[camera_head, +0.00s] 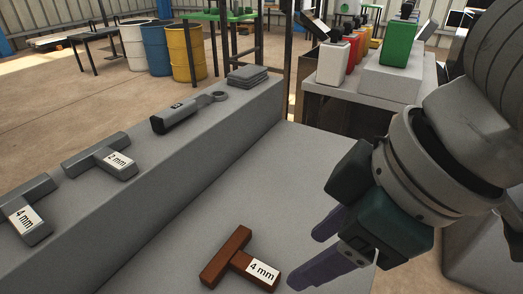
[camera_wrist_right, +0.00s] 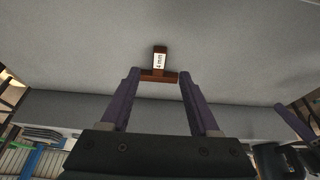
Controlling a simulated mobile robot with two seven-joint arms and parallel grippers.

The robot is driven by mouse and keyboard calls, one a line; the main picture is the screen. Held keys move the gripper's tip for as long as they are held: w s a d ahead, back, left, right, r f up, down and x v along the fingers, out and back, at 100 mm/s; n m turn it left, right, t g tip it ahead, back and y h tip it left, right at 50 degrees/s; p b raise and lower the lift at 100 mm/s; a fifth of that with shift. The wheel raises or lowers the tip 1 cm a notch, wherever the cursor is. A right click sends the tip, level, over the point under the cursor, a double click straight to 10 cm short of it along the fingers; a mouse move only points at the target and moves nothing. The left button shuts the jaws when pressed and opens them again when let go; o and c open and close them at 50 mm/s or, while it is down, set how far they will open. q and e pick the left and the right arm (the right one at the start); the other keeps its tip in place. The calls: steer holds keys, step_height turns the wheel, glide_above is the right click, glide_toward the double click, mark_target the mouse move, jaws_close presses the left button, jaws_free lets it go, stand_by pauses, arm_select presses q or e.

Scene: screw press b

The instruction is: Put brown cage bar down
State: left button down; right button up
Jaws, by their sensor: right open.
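The brown cage bar (camera_head: 229,251) is a T-shaped piece with a white "4 mm" label. It lies flat on the grey bench surface at the lower middle of the head view. In the right wrist view the brown cage bar (camera_wrist_right: 160,75) shows beyond my fingertips, its crossbar spanning between them in the picture. My right gripper (camera_head: 306,258) is open, its purple fingers just right of the labelled end. It also shows open in the wrist view (camera_wrist_right: 160,82). I cannot tell whether a finger touches the bar. My left gripper is not in view.
A raised grey ledge (camera_head: 160,170) runs along the left. On it lie a grey 4 mm T-bar (camera_head: 27,207), a grey 2 mm T-bar (camera_head: 98,157), a grey tool (camera_head: 187,110) and stacked plates (camera_head: 247,75). Bottles stand on a back table (camera_head: 345,92). Bench around the bar is clear.

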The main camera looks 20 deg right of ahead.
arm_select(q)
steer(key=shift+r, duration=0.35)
arm_select(e)
steer(key=s+a+r+m+t+y, duration=0.1)
steer(key=s+a+r+t, duration=0.1)
steer(key=a, duration=0.2)
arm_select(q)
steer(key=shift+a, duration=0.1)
arm_select(e)
steer(key=s+d+f+m+g+h, duration=0.1)
steer(key=s+d+f+m+h, duration=0.2)
steer(key=s+d, duration=0.4)
steer(key=shift+s+d+f+m+g+h, duration=0.3)
steer(key=shift+d+f+m+g, duration=0.1)
steer(key=shift+d+f+m, duration=0.55)
stand_by(2.8)
stand_by(0.6)
